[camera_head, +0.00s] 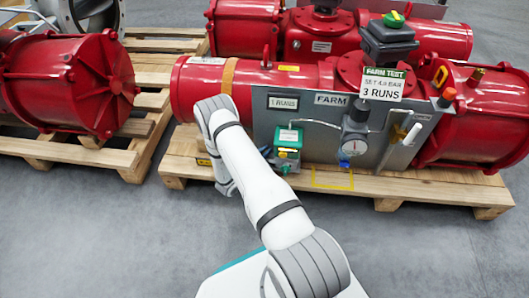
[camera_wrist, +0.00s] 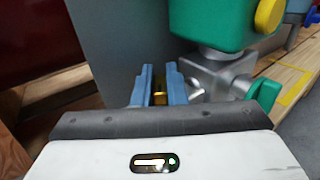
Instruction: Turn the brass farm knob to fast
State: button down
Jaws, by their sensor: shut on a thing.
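The brass knob (camera_wrist: 158,97) shows only as a small yellow patch between the blue-grey fingers of my gripper (camera_wrist: 158,70) in the wrist view. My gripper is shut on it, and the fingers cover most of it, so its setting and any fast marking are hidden. A metal valve block (camera_wrist: 218,76) with a green knob (camera_wrist: 268,92) is just to the right, under a green housing (camera_wrist: 212,20) with a yellow knob (camera_wrist: 268,14).
The panel stands before a red actuator (camera_head: 200,82) on a wooden pallet (camera_head: 400,186). Another red actuator (camera_head: 65,80) is at left. Grey floor (camera_head: 90,230) in front is clear.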

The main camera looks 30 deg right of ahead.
jog(key=n+t+y+p, duration=0.1)
jog(key=n+t+y, duration=0.1)
jog(key=t, duration=0.1)
jog(key=shift+d+r+n+t+p, duration=0.1)
jog(key=shift+n+t+p, duration=0.25)
jog(key=shift+n+t, duration=0.05)
jog(key=shift+n+t+y+p, duration=0.3)
jog(key=shift+n+t+y, duration=0.7)
jog(key=shift+t, duration=0.2)
jog(key=c, duration=1.7)
grip_release()
jog(key=shift+c, duration=0.2)
jog(key=p+v, duration=0.2)
jog(key=v, duration=0.6)
